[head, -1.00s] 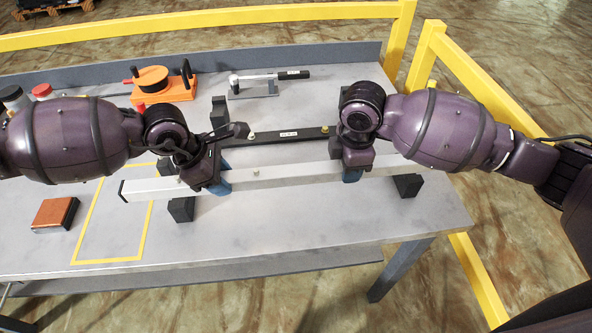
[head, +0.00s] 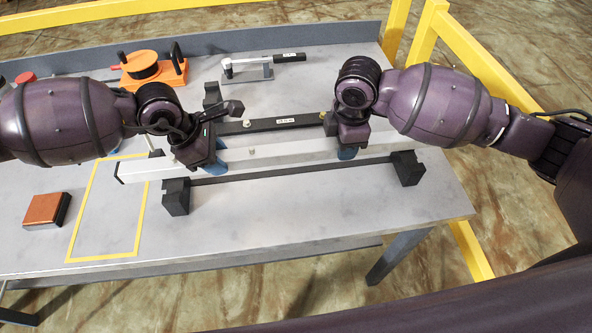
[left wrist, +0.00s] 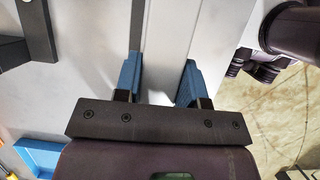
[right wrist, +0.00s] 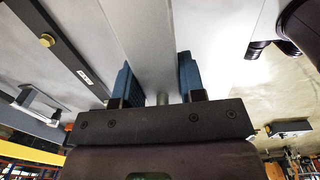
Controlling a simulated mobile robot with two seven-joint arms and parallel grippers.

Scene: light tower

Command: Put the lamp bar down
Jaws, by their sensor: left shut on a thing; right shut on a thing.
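The lamp bar (head: 280,152) is a long silver-white bar, held level across the table by both my grippers. It also shows in the left wrist view (left wrist: 170,40) and the right wrist view (right wrist: 145,35). My left gripper (head: 212,165) is shut on it left of its middle, and my right gripper (head: 347,153) is shut on it toward the right. In the head view the bar appears raised, behind two black notched support blocks, the left one (head: 176,196) and the right one (head: 407,168). A dark strip (head: 290,172) runs between the blocks.
A labelled black bar (head: 290,122) lies behind the lamp bar. Further back are an orange device (head: 135,82) and a wrench on a stand (head: 262,64). An orange-topped box (head: 44,210) sits left of a yellow-outlined area (head: 138,230). The table's front is clear.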

